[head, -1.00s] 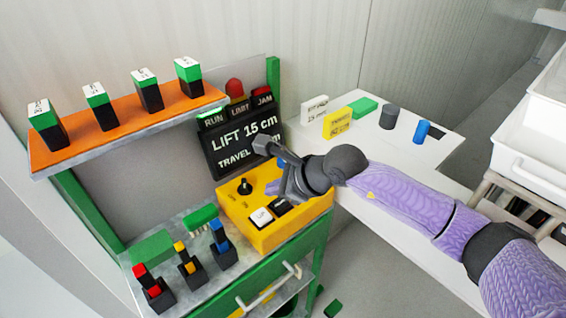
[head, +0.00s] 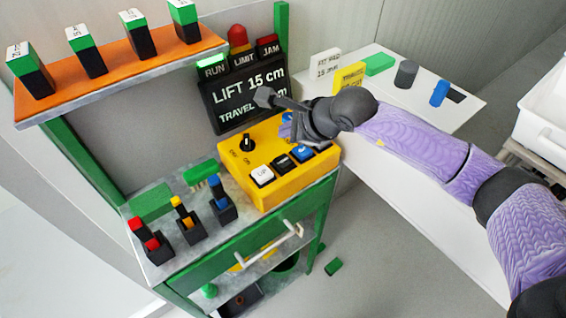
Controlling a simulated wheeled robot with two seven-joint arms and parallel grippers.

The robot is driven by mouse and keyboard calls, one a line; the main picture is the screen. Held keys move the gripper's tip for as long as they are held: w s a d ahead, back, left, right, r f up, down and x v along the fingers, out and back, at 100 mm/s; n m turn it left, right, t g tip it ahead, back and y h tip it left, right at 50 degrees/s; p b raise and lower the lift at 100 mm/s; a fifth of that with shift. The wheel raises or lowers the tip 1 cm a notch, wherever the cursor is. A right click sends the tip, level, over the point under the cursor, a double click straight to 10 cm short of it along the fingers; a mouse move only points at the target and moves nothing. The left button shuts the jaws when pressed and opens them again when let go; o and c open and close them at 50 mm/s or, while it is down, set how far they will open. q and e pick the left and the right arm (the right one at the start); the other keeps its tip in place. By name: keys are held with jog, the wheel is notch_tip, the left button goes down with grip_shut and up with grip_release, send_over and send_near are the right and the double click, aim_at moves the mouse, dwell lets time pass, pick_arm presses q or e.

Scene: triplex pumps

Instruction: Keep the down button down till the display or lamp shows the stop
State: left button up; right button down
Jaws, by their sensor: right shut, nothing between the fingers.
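The yellow control box (head: 275,190) carries a white UP button (head: 262,174), a black button (head: 284,163) with an unreadable label, a blue button (head: 302,153) and a black knob (head: 247,143). The black display (head: 240,98) behind reads LIFT 15 cm; its TRAVEL figure is partly hidden by my gripper. The RUN lamp (head: 211,62) glows green; the LIMIT (head: 244,58) and JAM (head: 268,48) lamps look dark. My right gripper (head: 276,114) is shut and empty, above the rear of the box, apart from the white and black buttons. My left gripper is out of view.
An orange shelf (head: 120,85) with several green-black blocks is at left. Several coloured switches stand on the bench (head: 150,240). A red dome (head: 237,36) tops the display.

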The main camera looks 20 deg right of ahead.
aim_at(287, 162)
notch_tip(287, 162, down, 6)
jog(key=b, duration=0.3)
jog(key=shift+r+b, duration=0.1)
jog(key=shift+b, duration=0.25)
jog(key=shift+r, duration=0.1)
dwell(1.4)
jog(key=shift+f+b, duration=0.35)
jog(key=shift+f, duration=0.1)
